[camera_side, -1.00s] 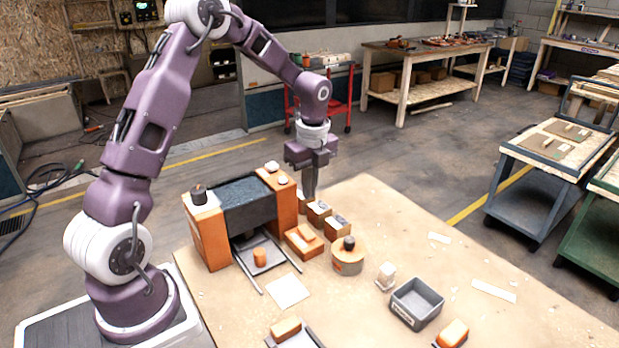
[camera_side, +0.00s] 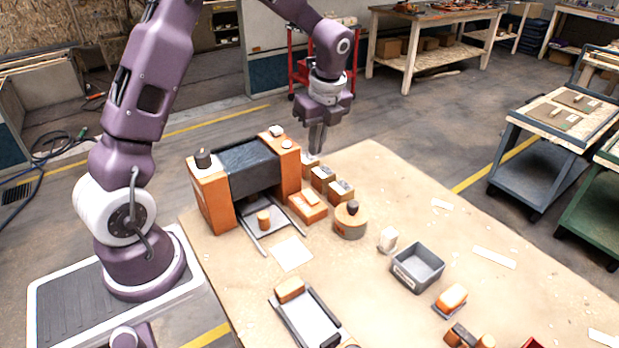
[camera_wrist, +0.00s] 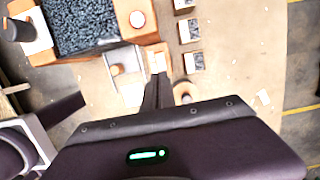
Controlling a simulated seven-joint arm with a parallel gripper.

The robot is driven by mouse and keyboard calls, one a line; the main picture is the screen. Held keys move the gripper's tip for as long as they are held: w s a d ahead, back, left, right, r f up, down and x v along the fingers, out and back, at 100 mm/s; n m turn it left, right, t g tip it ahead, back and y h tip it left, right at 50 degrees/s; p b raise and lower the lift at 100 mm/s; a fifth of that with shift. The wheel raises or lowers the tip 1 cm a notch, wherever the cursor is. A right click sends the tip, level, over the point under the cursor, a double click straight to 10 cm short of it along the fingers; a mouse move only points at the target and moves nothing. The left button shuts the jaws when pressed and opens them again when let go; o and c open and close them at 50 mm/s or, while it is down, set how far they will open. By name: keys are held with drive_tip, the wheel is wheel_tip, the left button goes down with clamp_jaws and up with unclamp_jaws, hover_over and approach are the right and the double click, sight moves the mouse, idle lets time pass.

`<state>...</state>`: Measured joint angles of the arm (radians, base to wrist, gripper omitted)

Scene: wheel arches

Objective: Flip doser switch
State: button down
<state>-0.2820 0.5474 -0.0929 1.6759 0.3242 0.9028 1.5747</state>
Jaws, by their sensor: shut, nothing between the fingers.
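My gripper (camera_side: 318,150) is shut and empty, pointing down beside the row of small boxes behind the doser-like machine. Its closed fingers also show in the wrist view (camera_wrist: 158,80). The machine has an orange right pillar (camera_side: 287,172), an orange left pillar (camera_side: 212,202) and a dark hopper (camera_side: 248,158). A low orange block with a lighter raised top (camera_side: 308,206) sits at its right foot; in the wrist view it (camera_wrist: 155,60) appears just beyond the fingertips. I cannot tell which part is the switch. Possible controls are a white round button (camera_wrist: 137,18) and a black knob (camera_side: 203,158).
Small dark-topped boxes (camera_side: 340,191) stand close by the gripper. The table's right side (camera_side: 400,185) is mostly clear.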

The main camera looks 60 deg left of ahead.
sight(307, 192)
drive_tip(key=x, duration=1.4)
